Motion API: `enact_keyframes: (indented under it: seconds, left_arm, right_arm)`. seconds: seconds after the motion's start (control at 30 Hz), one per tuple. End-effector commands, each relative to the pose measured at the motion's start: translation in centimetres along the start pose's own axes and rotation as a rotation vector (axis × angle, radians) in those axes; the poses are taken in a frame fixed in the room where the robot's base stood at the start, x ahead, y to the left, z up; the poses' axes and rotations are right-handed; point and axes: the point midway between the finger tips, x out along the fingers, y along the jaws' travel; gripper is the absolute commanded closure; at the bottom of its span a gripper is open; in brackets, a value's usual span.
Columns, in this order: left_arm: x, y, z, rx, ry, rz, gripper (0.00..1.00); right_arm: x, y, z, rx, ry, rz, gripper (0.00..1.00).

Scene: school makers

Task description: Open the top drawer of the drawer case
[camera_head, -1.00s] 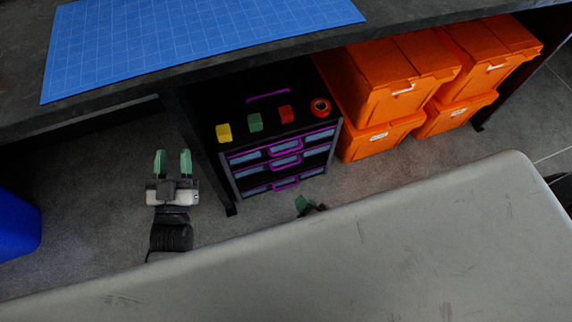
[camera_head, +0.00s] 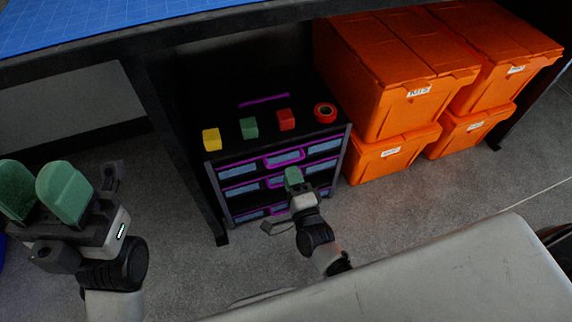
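The black drawer case (camera_head: 213,196) stands on the floor under the table, with blue-grey drawer fronts and purple handles. Its top drawer (camera_head: 240,167) looks shut, with its purple handle (camera_head: 284,158) in the middle. My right gripper (camera_head: 293,178) is in front of the case, its green fingertips just below the top handle and over the middle drawer's handle. I cannot tell if it touches, and its fingers overlap so their gap is hidden. My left gripper (camera_head: 38,190) is at the left, large and near the camera, with its two green fingers apart and nothing between them.
On the case stand a yellow block (camera_head: 211,140), a green block (camera_head: 249,128), a red block (camera_head: 286,119) and a red tape roll (camera_head: 325,112). Stacked orange boxes (camera_head: 385,85) are close on the right. A table leg (camera_head: 185,150) is close on the left.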

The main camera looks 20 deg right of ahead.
Motion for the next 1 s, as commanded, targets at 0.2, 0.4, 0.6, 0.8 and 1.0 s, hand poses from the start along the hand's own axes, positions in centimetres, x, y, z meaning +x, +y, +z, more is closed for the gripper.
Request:
enact_keyframes:
  seconds: [0.2,0.4,0.6,0.8,1.0]
  left_arm:
    - [0.3,0.0,0.3,0.005,0.034,0.014,0.57]
    - [0.7,0.0,0.3,0.006,0.044,0.019,0.57]
    - [0.7,0.0,0.4,0.006,0.044,0.019,0.57]
    - [0.7,0.0,0.4,0.006,0.044,0.020,0.57]
    - [0.7,0.0,0.4,0.006,0.044,0.019,0.57]
  right_arm:
    - [3.4,0.3,0.0,0.000,0.001,0.000,0.64]
    - [4.7,0.1,0.0,-0.001,0.000,0.002,0.64]
    - [4.8,0.1,0.0,-0.002,-0.001,0.002,0.64]
    - [4.7,0.1,0.0,-0.002,-0.001,0.002,0.86]
    - [4.7,0.1,0.0,-0.002,-0.001,0.002,1.00]
